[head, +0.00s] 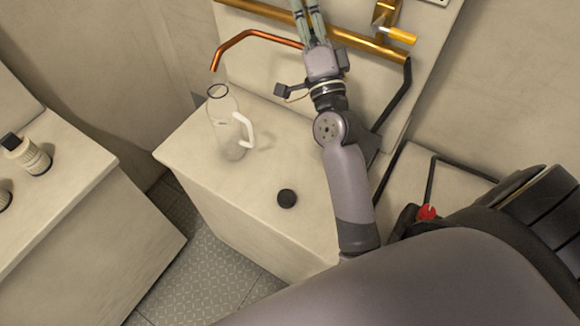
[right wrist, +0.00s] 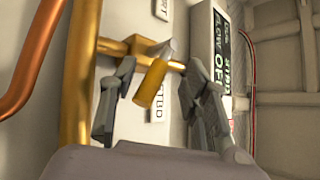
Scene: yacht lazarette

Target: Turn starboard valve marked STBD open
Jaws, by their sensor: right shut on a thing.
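The STBD label (right wrist: 158,105) shows in the right wrist view beside a brass valve with a yellow handle (right wrist: 152,83). My left gripper is not in view.
A display (right wrist: 215,60) reads STBD, FLOW, OFF. A copper pipe (head: 262,36) bends out above a clear jug (head: 222,125) on the counter (head: 195,150). A black round cap (head: 287,199) lies nearby. Filter canisters (head: 30,156) stand at left.

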